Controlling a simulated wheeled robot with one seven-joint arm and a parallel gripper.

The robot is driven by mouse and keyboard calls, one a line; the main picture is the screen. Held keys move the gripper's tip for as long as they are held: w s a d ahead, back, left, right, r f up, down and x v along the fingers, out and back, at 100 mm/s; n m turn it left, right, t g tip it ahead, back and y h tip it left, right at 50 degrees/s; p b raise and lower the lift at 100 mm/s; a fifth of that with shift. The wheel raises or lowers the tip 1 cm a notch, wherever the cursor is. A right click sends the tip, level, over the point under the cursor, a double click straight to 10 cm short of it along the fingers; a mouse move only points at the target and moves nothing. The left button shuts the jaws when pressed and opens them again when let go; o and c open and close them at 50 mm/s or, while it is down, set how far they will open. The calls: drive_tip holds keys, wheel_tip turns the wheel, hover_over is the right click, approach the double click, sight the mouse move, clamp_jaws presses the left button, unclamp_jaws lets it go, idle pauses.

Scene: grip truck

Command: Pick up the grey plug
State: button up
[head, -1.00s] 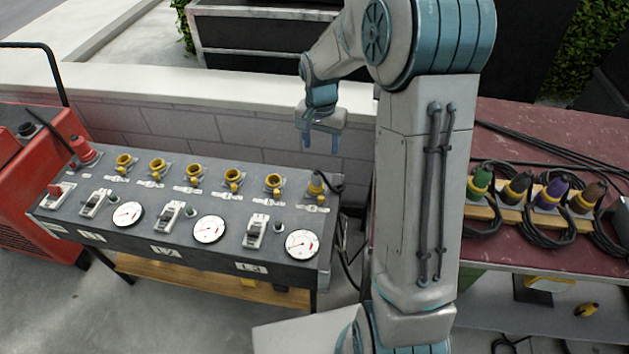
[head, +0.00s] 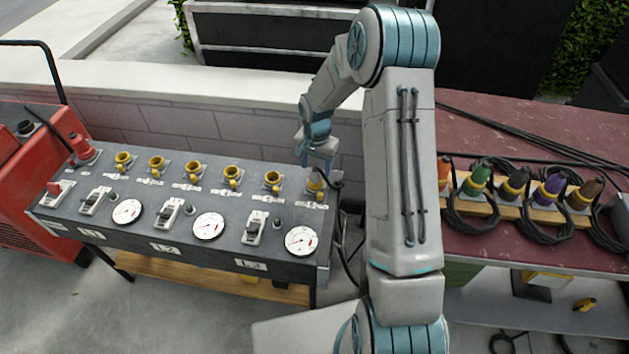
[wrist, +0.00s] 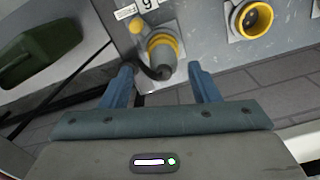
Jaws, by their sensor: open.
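A grey plug (wrist: 162,50) with a yellow collar sits in the right-end socket of the grey panel (head: 190,230). In the head view this plug (head: 315,187) is partly covered by my gripper (head: 319,163). A black cable runs from it over the panel's right edge. In the wrist view my open gripper (wrist: 161,69) has one finger on either side of the plug's cable end. I cannot tell whether a finger touches it. Another dark grey plug (head: 515,184) stands in the rack on the red table.
Empty yellow sockets (head: 232,174) line the panel left of the plug, with switches and dials (head: 302,240) in front. A low block wall (head: 220,120) runs behind. The red table (head: 490,135) at right holds several coloured plugs with coiled cables.

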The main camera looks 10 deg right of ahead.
sight(315, 178)
drive_tip(key=shift+w+f, duration=0.2)
drive_tip(key=shift+f, duration=1)
drive_tip(key=shift+w+f, duration=0.15)
drive_tip(key=shift+f, duration=1)
drive_tip(key=c, duration=1)
drive_tip(key=shift+o, duration=0.2)
